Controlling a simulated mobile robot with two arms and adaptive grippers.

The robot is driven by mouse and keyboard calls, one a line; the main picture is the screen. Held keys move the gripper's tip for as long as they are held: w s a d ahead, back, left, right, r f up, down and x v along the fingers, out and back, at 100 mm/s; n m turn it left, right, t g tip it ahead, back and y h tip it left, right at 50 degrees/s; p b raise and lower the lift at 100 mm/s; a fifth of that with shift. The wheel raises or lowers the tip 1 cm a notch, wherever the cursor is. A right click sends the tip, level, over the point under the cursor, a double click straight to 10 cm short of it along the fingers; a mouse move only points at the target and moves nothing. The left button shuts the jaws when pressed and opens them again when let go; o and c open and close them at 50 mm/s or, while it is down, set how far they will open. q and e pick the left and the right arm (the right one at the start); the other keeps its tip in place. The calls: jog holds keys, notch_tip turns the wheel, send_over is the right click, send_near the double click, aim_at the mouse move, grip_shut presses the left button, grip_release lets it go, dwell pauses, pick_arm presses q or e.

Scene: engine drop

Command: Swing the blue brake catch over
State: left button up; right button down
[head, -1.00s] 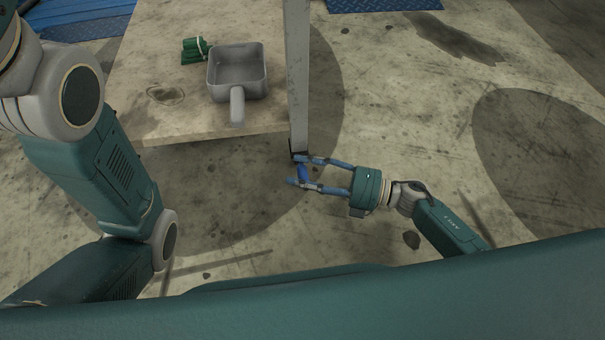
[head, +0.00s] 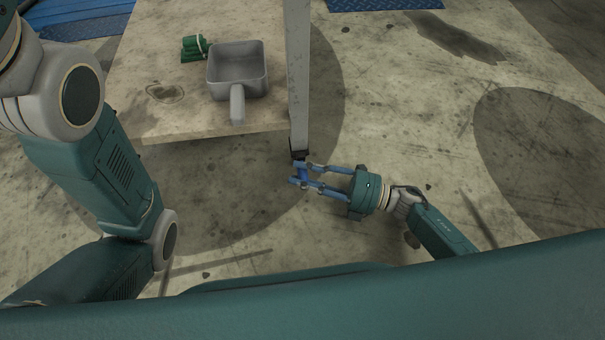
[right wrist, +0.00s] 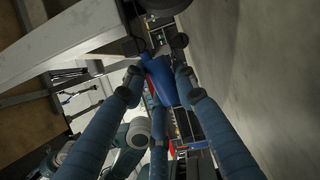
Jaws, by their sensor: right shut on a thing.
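The blue brake catch (head: 303,174) sits at the foot of a grey upright post, just below its dark lower end. It is small and partly covered by my fingers in the head view. In the right wrist view the blue catch (right wrist: 162,82) lies between the two fingertips. My right gripper (head: 300,175) reaches in from the right and is shut on the catch, one finger on each side. Its blue-sleeved fingers also fill the right wrist view (right wrist: 160,78). My left arm shows at the left, but its gripper is out of the picture.
The grey post (head: 298,80) rises beside a worn table (head: 190,132). A grey scoop-like pan (head: 238,67) and a green bundle (head: 193,48) lie on the table. A blue mat (head: 385,5) lies at the back. The floor to the right is open.

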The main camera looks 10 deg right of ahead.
jog(key=shift+f, duration=0.1)
jog(key=c, duration=1.3)
grip_release()
jog(key=shift+d, duration=0.15)
jog(key=v, duration=0.7)
jog(key=shift+s+d, duration=0.15)
